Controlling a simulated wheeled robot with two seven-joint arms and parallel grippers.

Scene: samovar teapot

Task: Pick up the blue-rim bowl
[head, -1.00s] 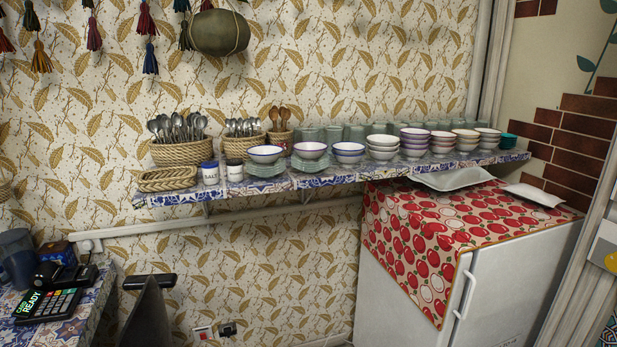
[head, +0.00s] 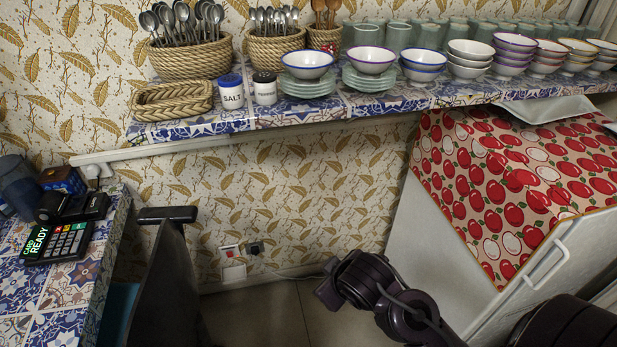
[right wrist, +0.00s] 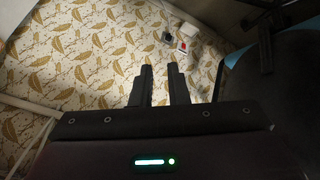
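A white bowl with a blue rim (head: 307,65) sits on a stack of green plates at the left of the shelf's row of bowls. A purple-rim bowl (head: 371,60) sits on a similar plate stack to its right. Another blue-rim stack of bowls (head: 423,66) stands farther right. My right gripper (right wrist: 159,67) shows in the right wrist view with its fingers apart and nothing between them. It faces the wallpaper, away from the bowls. My dark right arm is low in the head view, well below the shelf. My left gripper is not in view.
The tiled shelf (head: 385,99) also holds a salt shaker (head: 231,92), a pepper shaker (head: 265,89), baskets of spoons (head: 190,55) and green cups (head: 398,36). A white fridge (head: 440,230) with an apple-print cloth (head: 510,190) stands right. A tiled counter (head: 55,310) and chair (head: 160,280) are left.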

